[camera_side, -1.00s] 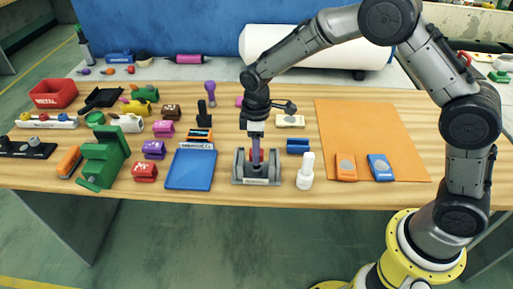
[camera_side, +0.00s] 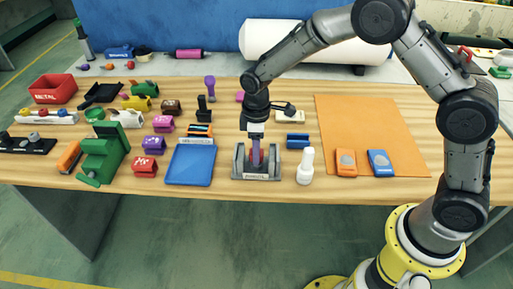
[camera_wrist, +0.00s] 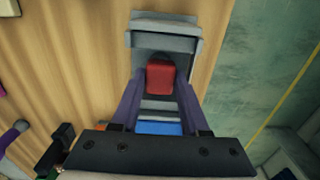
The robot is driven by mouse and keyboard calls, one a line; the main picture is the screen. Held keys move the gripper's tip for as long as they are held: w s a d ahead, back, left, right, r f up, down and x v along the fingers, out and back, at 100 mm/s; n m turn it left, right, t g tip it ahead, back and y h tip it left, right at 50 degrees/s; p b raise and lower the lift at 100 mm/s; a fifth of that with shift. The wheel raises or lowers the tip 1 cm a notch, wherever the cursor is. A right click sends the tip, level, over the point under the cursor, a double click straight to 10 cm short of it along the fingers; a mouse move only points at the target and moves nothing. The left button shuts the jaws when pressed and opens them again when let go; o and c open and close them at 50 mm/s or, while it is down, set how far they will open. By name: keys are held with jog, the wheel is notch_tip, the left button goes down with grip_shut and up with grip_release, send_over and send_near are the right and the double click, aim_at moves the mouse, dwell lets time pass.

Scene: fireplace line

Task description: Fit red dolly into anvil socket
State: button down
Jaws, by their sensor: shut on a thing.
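My gripper (camera_side: 256,152) points straight down at the grey anvil (camera_side: 256,177) near the front edge of the table. Its purple fingers are between the anvil's upright sides. In the wrist view my gripper (camera_wrist: 156,90) is shut on the red dolly (camera_wrist: 161,78), a small red block between the fingertips. The dolly lies within the outline of the grey anvil (camera_wrist: 165,40), at its socket. The fingers and the anvil hide its lower end, so I cannot tell how deep it sits.
A blue tray (camera_side: 190,166) lies left of the anvil and a white bottle (camera_side: 306,166) stands close on its right. A blue block (camera_side: 297,141) is behind the bottle. An orange mat (camera_side: 365,125) covers the right part of the table. Several coloured parts crowd the left.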

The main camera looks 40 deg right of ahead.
jog(key=shift+f, duration=0.4)
jog(key=shift+c, duration=1.7)
grip_release()
jog(key=shift+r, duration=2.45)
